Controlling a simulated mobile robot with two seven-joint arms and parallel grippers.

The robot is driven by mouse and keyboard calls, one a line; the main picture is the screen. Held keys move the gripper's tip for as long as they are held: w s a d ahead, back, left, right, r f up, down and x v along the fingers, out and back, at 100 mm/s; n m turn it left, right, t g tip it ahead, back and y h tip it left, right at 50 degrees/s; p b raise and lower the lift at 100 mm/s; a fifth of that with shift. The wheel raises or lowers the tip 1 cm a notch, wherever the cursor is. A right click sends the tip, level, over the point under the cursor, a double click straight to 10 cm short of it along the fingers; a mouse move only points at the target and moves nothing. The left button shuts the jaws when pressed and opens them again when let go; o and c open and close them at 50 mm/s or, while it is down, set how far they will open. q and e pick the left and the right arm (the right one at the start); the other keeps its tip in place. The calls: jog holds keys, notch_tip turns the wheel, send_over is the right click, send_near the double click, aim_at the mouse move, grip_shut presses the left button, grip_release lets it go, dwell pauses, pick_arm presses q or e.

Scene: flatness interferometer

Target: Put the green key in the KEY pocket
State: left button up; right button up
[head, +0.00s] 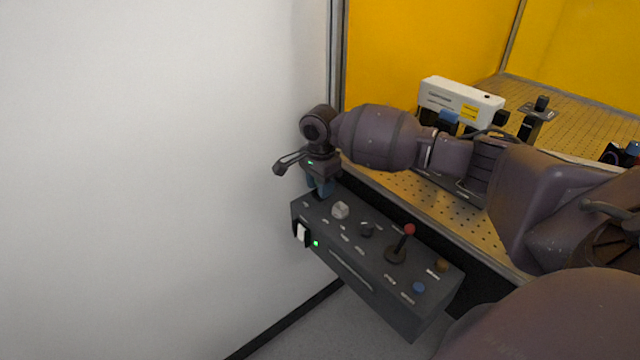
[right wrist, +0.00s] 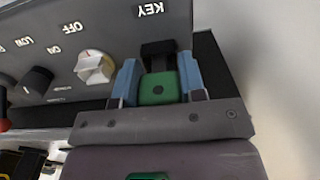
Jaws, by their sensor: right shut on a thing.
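The green key (right wrist: 160,88) is between the blue fingertips of my right gripper (right wrist: 158,82) in the right wrist view. The gripper is shut on it. A black block (right wrist: 158,49) lies directly beyond the key, below the KEY lettering (right wrist: 150,9) on the dark panel; I cannot tell whether it is the pocket or part of the key, nor how deep the key sits. In the head view my right gripper (head: 321,186) points down at the far left end of the control box (head: 352,262); the key is hidden there. My left gripper is not in view.
The control box carries a white knob (head: 340,210), a dark knob (head: 367,230), a red-tipped lever (head: 403,240) and a blue button (head: 418,287). A white wall (head: 150,150) is close on the left. A perforated table (head: 440,205) with a white instrument (head: 460,100) lies behind my arm.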

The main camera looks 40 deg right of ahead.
jog(key=shift+f, duration=0.45)
dwell(0.5)
jog(key=o, duration=1)
